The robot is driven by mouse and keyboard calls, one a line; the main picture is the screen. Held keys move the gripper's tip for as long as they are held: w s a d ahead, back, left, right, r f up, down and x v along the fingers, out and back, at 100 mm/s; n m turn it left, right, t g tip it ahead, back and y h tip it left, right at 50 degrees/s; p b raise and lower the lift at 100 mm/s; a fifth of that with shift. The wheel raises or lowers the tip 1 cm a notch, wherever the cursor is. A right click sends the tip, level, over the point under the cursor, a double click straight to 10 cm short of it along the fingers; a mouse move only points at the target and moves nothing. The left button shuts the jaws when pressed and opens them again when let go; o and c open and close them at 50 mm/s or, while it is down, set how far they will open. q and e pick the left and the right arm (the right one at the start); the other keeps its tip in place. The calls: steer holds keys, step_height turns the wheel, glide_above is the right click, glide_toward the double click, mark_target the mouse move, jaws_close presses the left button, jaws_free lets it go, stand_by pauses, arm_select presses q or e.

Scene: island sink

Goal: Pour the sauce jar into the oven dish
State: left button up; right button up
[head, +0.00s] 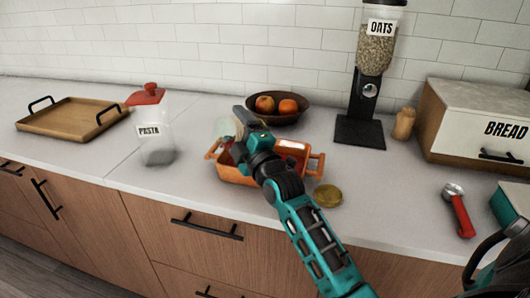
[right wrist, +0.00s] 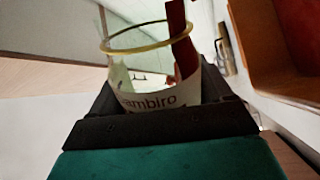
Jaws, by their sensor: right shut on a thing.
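The orange oven dish (head: 243,180) with side handles stands on the counter, with something pale and reddish inside near its right end. My right gripper (head: 240,130) is over the dish's back left part and hides much of it. It is shut on the glass sauce jar (right wrist: 150,88), which has an open gold rim and a pale label reading "ambiro". In the head view only a pale bit of the jar (head: 223,128) shows beyond the fingers. A dark red strip shows at the jar's mouth; whether it is sauce is unclear. My left gripper is not in view.
A gold lid (head: 328,195) lies right of the dish. A pasta canister (head: 157,145) stands left, a fruit bowl (head: 262,106) behind, an oats dispenser (head: 372,75) and bread box (head: 470,125) right. A red-handled tool (head: 459,212) lies near the front edge; a wooden tray (head: 70,118) is far left.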

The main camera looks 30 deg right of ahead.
steer(key=shift+d+r+m+p, duration=0.25)
steer(key=shift+r+m+p, duration=0.4)
steer(key=shift+p, duration=0.25)
steer(key=shift+d+r+m, duration=0.1)
steer(key=shift+r+m, duration=0.15)
